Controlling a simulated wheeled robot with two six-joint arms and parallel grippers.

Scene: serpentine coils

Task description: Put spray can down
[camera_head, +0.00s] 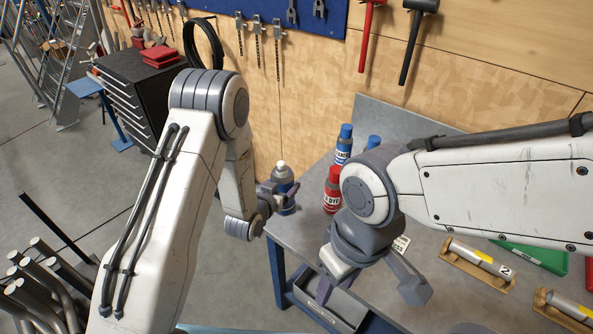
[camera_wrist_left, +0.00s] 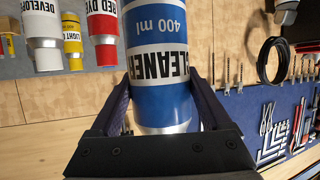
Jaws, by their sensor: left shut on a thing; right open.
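The blue spray can (camera_wrist_left: 160,65), labelled CLEANER 400 ml, fills the middle of the left wrist view between the two fingers. In the head view the can (camera_head: 282,173), with a pale cap, stands roughly upright by the left corner of the grey table (camera_head: 297,238). My left gripper (camera_head: 284,193) is shut on it. I cannot tell whether its base touches the tabletop. My right gripper (camera_head: 368,285) is open and empty over the table's front edge, partly hidden by its own wrist.
A red can (camera_head: 332,192) and a blue-and-white can (camera_head: 344,147) stand to the right of the held can. Labelled cylinders on wooden stands (camera_head: 478,262) and a green case (camera_head: 530,252) lie at the right. An open grey drawer (camera_head: 330,303) is below the tabletop.

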